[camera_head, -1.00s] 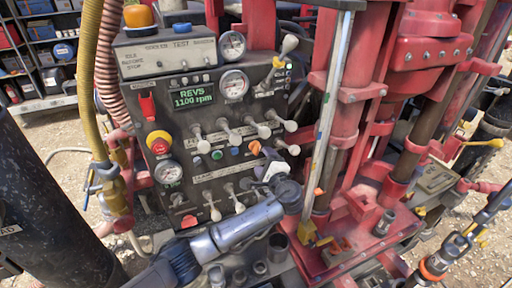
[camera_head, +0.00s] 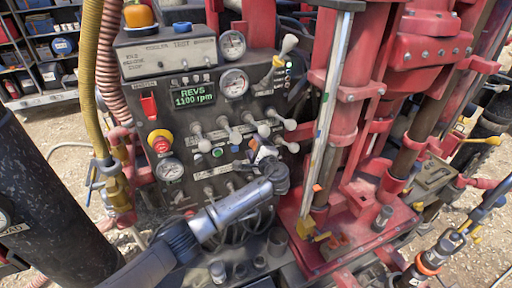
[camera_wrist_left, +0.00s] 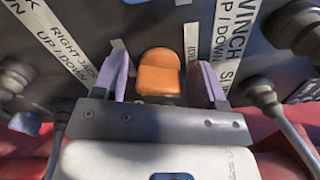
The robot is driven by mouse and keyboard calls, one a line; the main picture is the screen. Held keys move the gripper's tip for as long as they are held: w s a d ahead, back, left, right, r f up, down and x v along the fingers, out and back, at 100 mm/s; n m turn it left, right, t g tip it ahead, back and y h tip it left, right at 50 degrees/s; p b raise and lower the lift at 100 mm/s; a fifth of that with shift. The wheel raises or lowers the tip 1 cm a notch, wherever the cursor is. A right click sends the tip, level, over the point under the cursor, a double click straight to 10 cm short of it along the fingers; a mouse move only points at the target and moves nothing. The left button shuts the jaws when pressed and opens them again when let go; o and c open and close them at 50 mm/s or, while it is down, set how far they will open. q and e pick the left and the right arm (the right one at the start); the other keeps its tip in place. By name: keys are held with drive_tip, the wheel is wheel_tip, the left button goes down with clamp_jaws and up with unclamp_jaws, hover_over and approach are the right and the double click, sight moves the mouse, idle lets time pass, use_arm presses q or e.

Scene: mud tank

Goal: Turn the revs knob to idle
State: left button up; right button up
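The revs knob is an orange knob (camera_wrist_left: 160,72) on the dark control panel (camera_head: 212,135). In the left wrist view it sits between the two purple-lined fingers of my left gripper (camera_wrist_left: 162,78), with visible gaps on both sides. A white label reading IDLE (camera_wrist_left: 191,45) is just right of the knob. In the head view my left gripper (camera_head: 262,152) is at the panel's lower right and mostly hides the knob. The green display (camera_head: 193,93) reads REVS 1100 rpm. My right gripper is not in view.
White-tipped levers (camera_head: 235,136) stand in rows close around the knob. A red emergency button (camera_head: 160,143) and gauges (camera_head: 234,83) are on the panel. Red drill rig columns (camera_head: 345,110) rise just to the right.

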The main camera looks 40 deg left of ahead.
use_arm(q)
drive_tip(key=c, duration=0.8)
drive_tip(key=shift+f+b, duration=0.15)
drive_tip(key=shift+b, duration=0.2)
drive_tip(key=n+b, duration=0.1)
drive_tip(key=b, duration=0.1)
drive_tip(key=n+b, duration=0.2)
drive_tip(key=b, duration=0.1)
drive_tip(key=shift+f, duration=0.25)
drive_tip(key=shift+r+n+b, duration=0.25)
drive_tip(key=shift+n+b, duration=0.25)
drive_tip(key=shift+n, duration=0.3)
drive_tip(key=shift+r, duration=0.1)
drive_tip(key=o, duration=0.9)
